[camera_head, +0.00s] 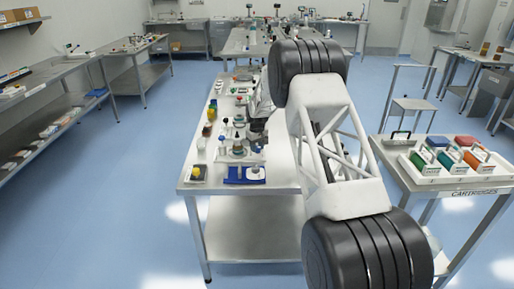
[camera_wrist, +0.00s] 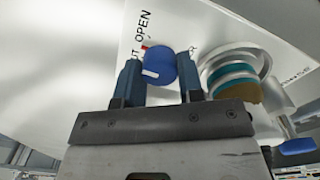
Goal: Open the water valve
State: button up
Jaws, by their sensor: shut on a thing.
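The water valve is a round blue knob (camera_wrist: 158,56) on a pale panel (camera_wrist: 200,22) in the wrist view. It has a white pointer mark on its lower left. The word OPEN is printed above it, with a small red mark between. My gripper (camera_wrist: 160,82) has one finger on each side of the knob and is shut on it. More lettering beside the knob is partly hidden by the fingers. In the head view my arm hides the valve, and I cannot make out the fingertips.
A round fitting with teal and tan bands (camera_wrist: 235,78) sits close to the right finger. A blue-handled part (camera_wrist: 298,146) is at lower right. In the head view a steel bench (camera_head: 240,188) carries several small items; a cartridge tray (camera_head: 462,181) is on the right.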

jog(key=m, duration=0.7)
dwell(0.4)
jog(key=o, duration=0.9)
jog(key=shift+r, duration=3.85)
